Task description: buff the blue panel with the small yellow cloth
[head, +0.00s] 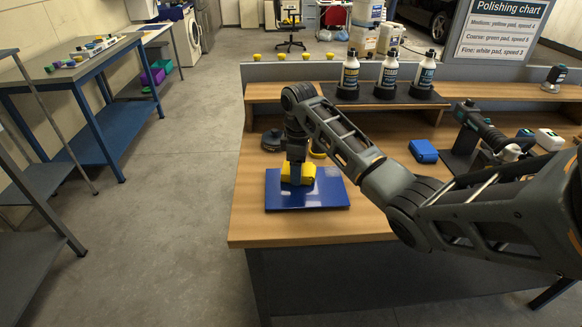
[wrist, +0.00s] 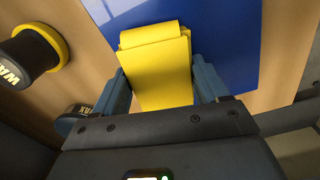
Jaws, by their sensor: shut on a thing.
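The blue panel (head: 325,196) lies flat on the wooden workbench near its front left corner. It also shows in the wrist view (wrist: 228,40). The small yellow cloth (head: 297,174) is folded and is over the panel's left part. In the wrist view the cloth (wrist: 160,65) is between the fingers of my gripper (wrist: 160,92). My gripper is shut on the cloth and points down at the panel. I cannot tell whether the cloth touches the panel. The arm hides part of the bench behind it.
Three bottles (head: 388,74) stand on the raised shelf behind. A blue block (head: 423,151) and a polisher (head: 478,125) are to the right. Bare bench (head: 262,228) lies in front of the panel.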

